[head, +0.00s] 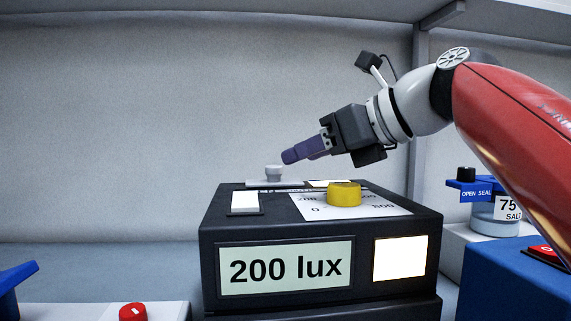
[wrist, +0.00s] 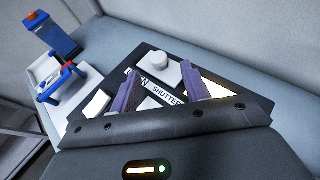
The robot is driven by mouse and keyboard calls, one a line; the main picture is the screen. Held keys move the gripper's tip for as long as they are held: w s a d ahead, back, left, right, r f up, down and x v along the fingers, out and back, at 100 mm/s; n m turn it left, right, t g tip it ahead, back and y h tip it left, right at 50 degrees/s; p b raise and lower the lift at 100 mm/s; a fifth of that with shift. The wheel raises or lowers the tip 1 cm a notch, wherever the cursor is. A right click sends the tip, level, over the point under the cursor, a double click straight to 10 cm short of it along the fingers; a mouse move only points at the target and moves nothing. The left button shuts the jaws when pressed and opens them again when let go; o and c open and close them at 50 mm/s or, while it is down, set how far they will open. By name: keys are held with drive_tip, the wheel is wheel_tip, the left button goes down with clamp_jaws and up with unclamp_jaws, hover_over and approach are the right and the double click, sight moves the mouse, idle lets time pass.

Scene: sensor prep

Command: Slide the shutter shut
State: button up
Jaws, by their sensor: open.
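The shutter is a pale plate (head: 262,183) with a grey round knob (head: 273,173) on top of the black light box (head: 222,232), near its back edge. In the wrist view the knob (wrist: 160,60) shows beyond the fingertips, and a strip lettered "SHUTTER" (wrist: 166,95) lies nearer; the word at its left end looks like "OPEN". My gripper (head: 288,157) is tilted down with its purple fingers just above and right of the knob in the head view. In the wrist view my gripper (wrist: 160,72) is open, its fingers apart with nothing between them. I cannot tell whether they touch anything.
A yellow dial (head: 344,194) stands up from the box top, right of the shutter. The box front reads "200 lux" (head: 286,269) beside a lit panel (head: 400,259). A salt jar (head: 486,212) stands at right. A red button (head: 132,313) is at lower left.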

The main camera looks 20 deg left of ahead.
sight(275, 166)
drive_tip(key=x, duration=0.7)
drive_tip(key=shift+a, duration=0.25)
clamp_jaws()
